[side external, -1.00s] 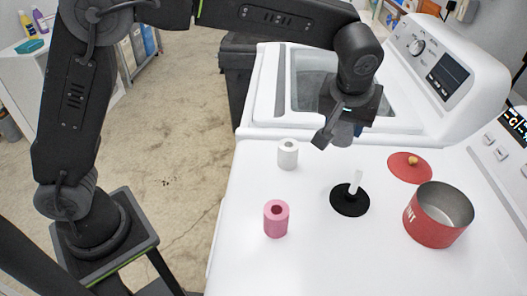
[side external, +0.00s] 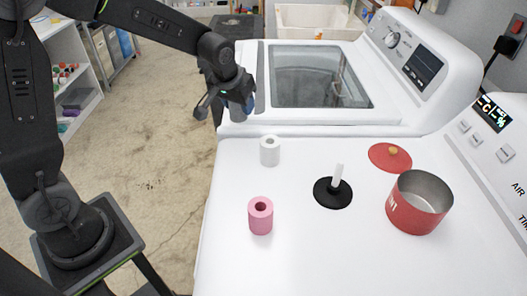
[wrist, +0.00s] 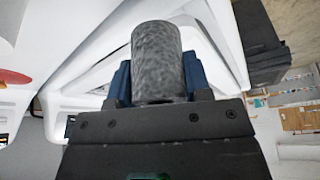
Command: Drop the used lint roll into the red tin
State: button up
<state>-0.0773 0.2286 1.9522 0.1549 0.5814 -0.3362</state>
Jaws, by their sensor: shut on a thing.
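My gripper (side external: 238,104) is shut on a grey, speckled roll, the used lint roll (wrist: 158,60). The wrist view shows the roll gripped between the blue fingers, sticking out past them. In the side view my gripper is in the air near the left edge of the white machines, up and left of the other things. The red tin (side external: 408,216) stands open and upright on the white top at right, far from my gripper. Its red lid (side external: 385,159) lies behind it. The tin's floor is hidden.
A white roll (side external: 270,152) and a pink roll (side external: 260,217) stand upright on the white top (side external: 310,260). A black round base (side external: 325,199) with a white spindle stands between them and the tin. A second machine with a glass lid (side external: 315,75) is behind.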

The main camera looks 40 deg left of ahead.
jog(key=w+d+r+m+h, duration=0.2)
jog(key=w+d+r+m, duration=0.2)
jog(key=d, duration=0.4)
jog(key=w+d+r+m+h, duration=0.1)
jog(key=w+d+r+m, duration=0.3)
jog(key=d, duration=0.4)
jog(key=s+d+r+m+g+h, duration=0.1)
jog(key=d+r+m, duration=0.25)
jog(key=d, duration=0.35)
jog(key=d+r+m+g+h, duration=0.25)
jog(key=d+m, duration=0.25)
jog(key=d, duration=0.3)
jog(key=s+d+f, duration=0.3)
jog(key=d+f, duration=0.7)
jog(key=d, duration=0.2)
jog(key=shift+t+y, duration=0.45)
jog(key=shift+a+f, duration=0.1)
jog(key=shift+f, duration=0.25)
